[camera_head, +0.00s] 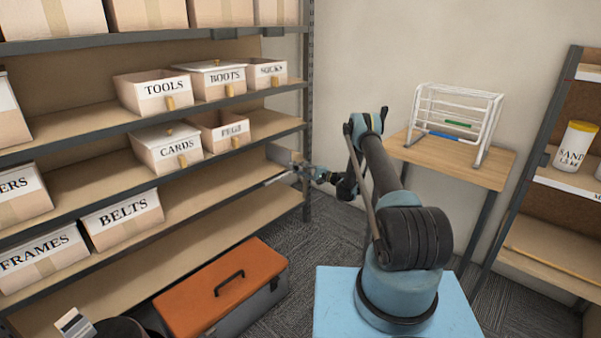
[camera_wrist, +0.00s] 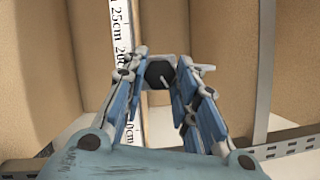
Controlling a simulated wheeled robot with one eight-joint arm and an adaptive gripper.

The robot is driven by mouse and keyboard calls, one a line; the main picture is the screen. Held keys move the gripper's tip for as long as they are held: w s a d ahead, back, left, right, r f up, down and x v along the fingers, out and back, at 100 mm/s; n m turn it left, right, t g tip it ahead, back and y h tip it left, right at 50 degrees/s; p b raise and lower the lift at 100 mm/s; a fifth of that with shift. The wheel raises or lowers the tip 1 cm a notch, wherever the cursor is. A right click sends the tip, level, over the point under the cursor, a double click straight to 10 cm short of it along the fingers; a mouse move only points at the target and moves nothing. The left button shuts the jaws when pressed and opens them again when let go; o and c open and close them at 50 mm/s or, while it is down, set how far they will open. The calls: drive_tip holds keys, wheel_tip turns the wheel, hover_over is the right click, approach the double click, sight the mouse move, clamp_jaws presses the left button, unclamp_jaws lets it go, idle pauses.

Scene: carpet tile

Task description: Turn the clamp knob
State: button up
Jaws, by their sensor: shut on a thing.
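A dark, roughly six-sided knob (camera_wrist: 160,73) sits between my fingertips in the wrist view; I take it for the clamp knob. My gripper (camera_wrist: 161,66) is shut on it, one blue-and-grey finger on each side. A white ruler (camera_wrist: 121,40) with centimetre marks stands upright just behind and left of the knob. The fingers hide part of the clamp and ruler. In the head view my gripper (camera_head: 303,171) is at the right end of the shelf rack, beside its upright; the knob is too small to make out there.
The rack holds labelled boxes, among them CARDS (camera_head: 172,155) and PEGS (camera_head: 227,134). An orange-lidded toolbox (camera_head: 222,285) lies below. A small wooden table (camera_head: 470,164) with a white rack (camera_head: 452,112) stands right of my arm. Another shelf (camera_head: 550,245) is far right. Tan panels surround the knob.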

drive_tip(key=shift+f, duration=0.15)
drive_tip(key=o, duration=1)
drive_tip(key=shift+o, duration=0.2)
drive_tip(key=v, duration=0.7)
drive_tip(key=shift+d, duration=0.2)
drive_tip(key=shift+s+f, duration=0.1)
